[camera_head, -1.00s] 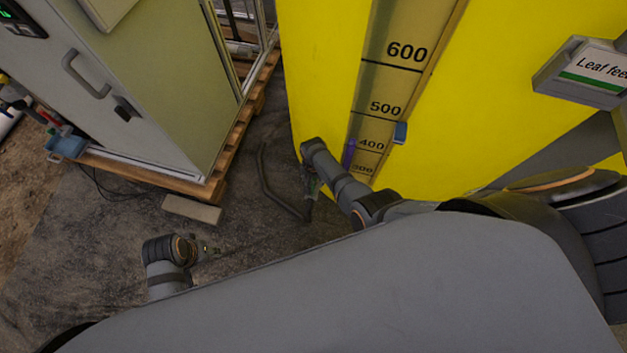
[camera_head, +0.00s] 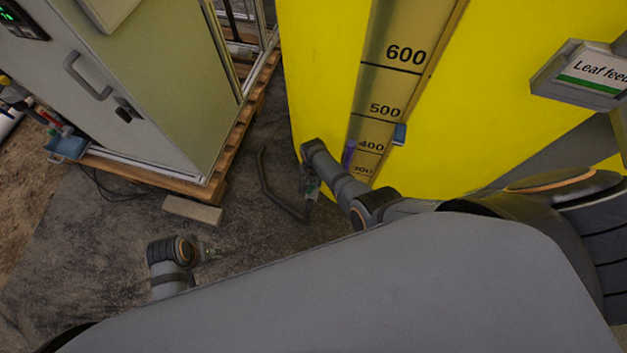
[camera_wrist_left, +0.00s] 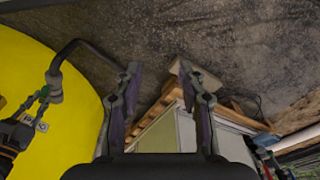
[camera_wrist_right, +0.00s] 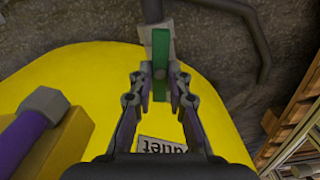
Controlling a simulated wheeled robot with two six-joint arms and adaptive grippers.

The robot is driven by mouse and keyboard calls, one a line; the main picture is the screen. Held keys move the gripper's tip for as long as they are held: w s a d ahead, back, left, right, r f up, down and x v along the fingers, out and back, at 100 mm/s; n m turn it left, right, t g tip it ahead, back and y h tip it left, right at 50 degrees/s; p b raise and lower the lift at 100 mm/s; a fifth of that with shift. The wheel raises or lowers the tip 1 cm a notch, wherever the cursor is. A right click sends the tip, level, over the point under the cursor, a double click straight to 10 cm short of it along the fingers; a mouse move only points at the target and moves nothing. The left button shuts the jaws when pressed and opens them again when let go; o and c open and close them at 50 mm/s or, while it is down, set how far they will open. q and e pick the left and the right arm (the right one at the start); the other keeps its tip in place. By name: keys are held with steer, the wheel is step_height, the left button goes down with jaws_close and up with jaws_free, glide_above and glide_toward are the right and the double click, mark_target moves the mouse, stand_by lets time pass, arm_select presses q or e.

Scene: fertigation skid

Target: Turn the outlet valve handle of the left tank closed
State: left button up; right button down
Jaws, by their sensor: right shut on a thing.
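The left tank (camera_head: 320,60) is the big yellow body with a litre scale in the head view. Its outlet valve (camera_wrist_right: 156,42) is grey with a green handle (camera_wrist_right: 160,80), in the right wrist view. The handle lies roughly in line with the pipe in that view. My right gripper (camera_wrist_right: 160,76) is shut on the handle, one finger on each side. In the head view my right gripper (camera_head: 310,186) is low by the tank's edge and small. My left gripper (camera_wrist_left: 159,75) is open and empty, apart from the tank, above the floor. The green handle also shows in the left wrist view (camera_wrist_left: 43,92).
A dark hose (camera_head: 268,185) curves over the floor from the valve. A grey cabinet (camera_head: 170,90) stands on a wooden pallet (camera_head: 212,190) at the left, with a pale block (camera_head: 192,210) before it. An outlet label (camera_wrist_right: 163,146) is on the tank.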

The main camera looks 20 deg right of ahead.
steer(key=shift+m, duration=1.9)
steer(key=shift+m+p, duration=0.35)
steer(key=shift+m, duration=1.45)
steer(key=m, duration=0.4)
arm_select(q)
steer(key=shift+a+f, duration=0.25)
steer(key=shift+f, duration=0.75)
steer(key=shift+a+f, duration=0.2)
steer(key=shift+f, duration=0.8)
arm_select(e)
steer(key=shift+m, duration=2.1)
arm_select(q)
steer(key=shift+s, duration=0.1)
